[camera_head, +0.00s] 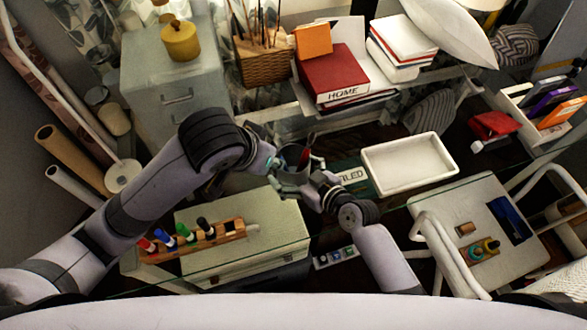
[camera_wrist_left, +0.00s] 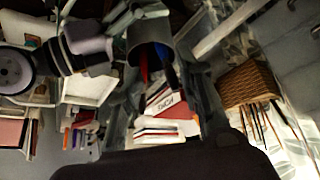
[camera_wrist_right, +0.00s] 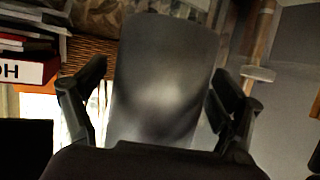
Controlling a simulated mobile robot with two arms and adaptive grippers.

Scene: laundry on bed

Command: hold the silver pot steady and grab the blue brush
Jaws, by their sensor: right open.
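The silver pot (camera_head: 289,162) is a dark grey cup in the middle of the head view, with red and blue things in its mouth. In the left wrist view the pot (camera_wrist_left: 150,52) shows a red handle and the blue brush (camera_wrist_left: 170,76) sticking out. My right gripper (camera_head: 305,176) is at the pot's side. In the right wrist view its open fingers stand on either side of the pot (camera_wrist_right: 165,80), with gaps showing. My left gripper (camera_wrist_left: 166,98) faces the pot's mouth with its fingers apart, the handles showing between them. Contact with the brush cannot be told.
Below the pot is a glass desk with a wooden marker rack (camera_head: 195,240). A white tray (camera_head: 445,148) lies to the right. A red book (camera_head: 331,72) and a wicker basket (camera_head: 263,65) stand behind. A grey cabinet (camera_head: 160,100) stands at the back left.

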